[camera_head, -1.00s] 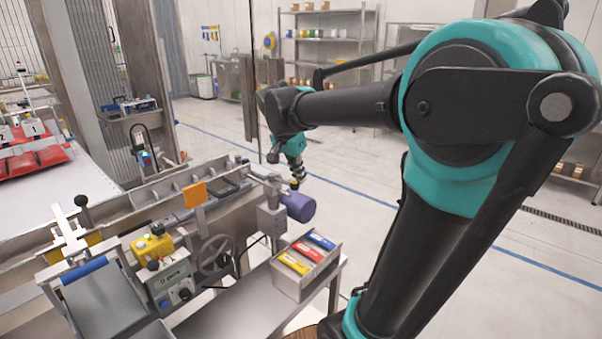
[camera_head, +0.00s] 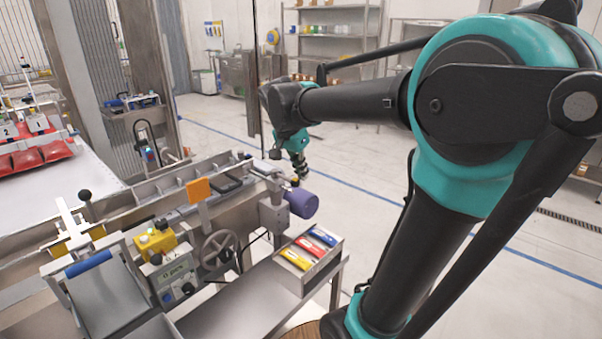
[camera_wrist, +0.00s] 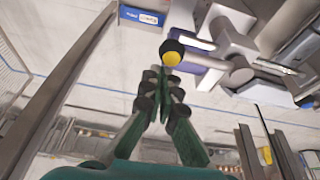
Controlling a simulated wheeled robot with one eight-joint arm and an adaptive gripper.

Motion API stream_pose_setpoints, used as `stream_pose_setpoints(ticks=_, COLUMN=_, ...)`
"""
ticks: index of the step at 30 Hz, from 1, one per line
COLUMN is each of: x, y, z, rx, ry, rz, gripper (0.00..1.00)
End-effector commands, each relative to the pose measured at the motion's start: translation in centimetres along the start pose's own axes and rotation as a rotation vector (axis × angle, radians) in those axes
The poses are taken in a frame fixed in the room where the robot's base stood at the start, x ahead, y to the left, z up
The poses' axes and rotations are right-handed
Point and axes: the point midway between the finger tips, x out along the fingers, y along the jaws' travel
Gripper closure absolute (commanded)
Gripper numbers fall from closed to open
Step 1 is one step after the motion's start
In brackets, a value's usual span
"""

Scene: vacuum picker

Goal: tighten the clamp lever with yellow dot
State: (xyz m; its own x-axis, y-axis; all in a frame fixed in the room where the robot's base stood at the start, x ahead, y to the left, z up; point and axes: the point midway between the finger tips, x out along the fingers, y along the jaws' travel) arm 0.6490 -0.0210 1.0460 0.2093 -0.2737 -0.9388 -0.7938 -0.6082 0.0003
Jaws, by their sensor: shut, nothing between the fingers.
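The clamp lever's round black knob with a yellow dot (camera_wrist: 172,55) shows in the wrist view just beyond my fingertips. My gripper (camera_wrist: 160,76) is shut and empty, its green and black fingers together. The knob appears very close to the tips; I cannot tell whether they touch. In the head view, my gripper (camera_head: 302,172) hangs at the far right end of the conveyor, above the purple motor, and the small yellow dot (camera_head: 295,181) shows beside its tips. The lever's arm is hard to make out.
The purple motor (camera_head: 302,204) sits just below my gripper. The metal conveyor frame (camera_head: 150,208) with an orange plate (camera_head: 198,189) extends left. A bin of coloured boxes (camera_head: 309,248) stands on the side table. Open floor lies to the right.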

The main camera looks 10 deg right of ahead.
Motion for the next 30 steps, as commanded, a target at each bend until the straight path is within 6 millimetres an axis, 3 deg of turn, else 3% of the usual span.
stream_pose_setpoints(ticks=6, x=0.4, y=-0.4, z=-3.1, rx=0.001, ry=0.002, rz=-0.001, gripper=1.00)
stream_pose_setpoints(ticks=12, x=-4.4, y=-0.8, z=-2.9, rx=-0.006, ry=0.002, rz=-0.003, gripper=1.00)
stream_pose_setpoints(ticks=18, x=-7.8, y=-1.0, z=-2.9, rx=-0.005, ry=0.001, rz=-0.002, gripper=1.00)
stream_pose_setpoints(ticks=24, x=-9.4, y=-1.1, z=-2.9, rx=-0.004, ry=0.002, rz=-0.002, gripper=1.00)
stream_pose_setpoints(ticks=30, x=-9.7, y=-1.1, z=-2.9, rx=-0.004, ry=0.002, rz=-0.002, gripper=1.00)
